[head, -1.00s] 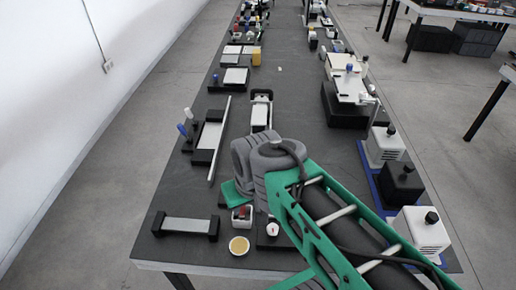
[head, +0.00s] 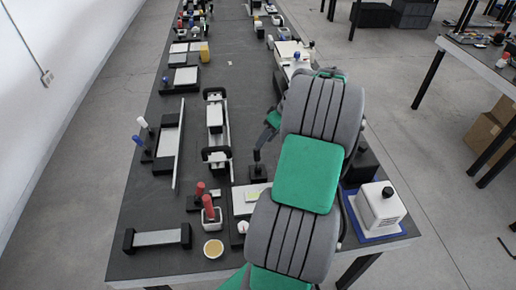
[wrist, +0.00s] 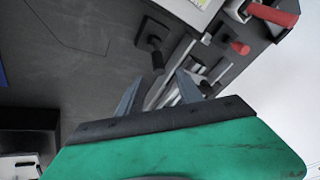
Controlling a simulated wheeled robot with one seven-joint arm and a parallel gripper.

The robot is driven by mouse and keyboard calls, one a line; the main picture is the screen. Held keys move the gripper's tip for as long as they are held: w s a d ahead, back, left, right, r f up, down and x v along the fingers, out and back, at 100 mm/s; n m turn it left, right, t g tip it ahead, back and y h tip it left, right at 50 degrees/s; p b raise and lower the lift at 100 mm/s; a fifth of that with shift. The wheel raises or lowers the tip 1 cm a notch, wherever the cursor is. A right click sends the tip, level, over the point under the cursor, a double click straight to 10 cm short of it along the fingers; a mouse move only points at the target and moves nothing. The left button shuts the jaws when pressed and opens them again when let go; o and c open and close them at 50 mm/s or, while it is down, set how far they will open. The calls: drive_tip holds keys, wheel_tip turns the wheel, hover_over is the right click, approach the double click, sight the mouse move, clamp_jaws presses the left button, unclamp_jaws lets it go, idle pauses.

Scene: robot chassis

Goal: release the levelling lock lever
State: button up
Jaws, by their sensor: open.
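A black upright lever (head: 257,165) on a dark square base stands on the bench just left of my arm in the head view. It appears to be the levelling lock lever. In the wrist view the same kind of black lever (wrist: 156,55) rises from its flat base, with its tip close to the gap between my fingertips. My gripper (wrist: 158,88) is open and empty, with two grey fingers apart. I see no contact with the lever. In the head view my arm hides part of the bench, and a small green part of my gripper (head: 272,120) shows beside it.
Two red handles (head: 208,203) stand left of the lever, near a white labelled panel (head: 243,200). A rail with black end brackets (head: 217,155) lies further left. A white box (head: 380,205) on a blue mat is right of my arm.

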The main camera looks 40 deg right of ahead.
sight(257, 151)
drive_tip(key=x, duration=0.7)
drive_tip(key=shift+f+p, duration=0.3)
clamp_jaws()
idle(1.0)
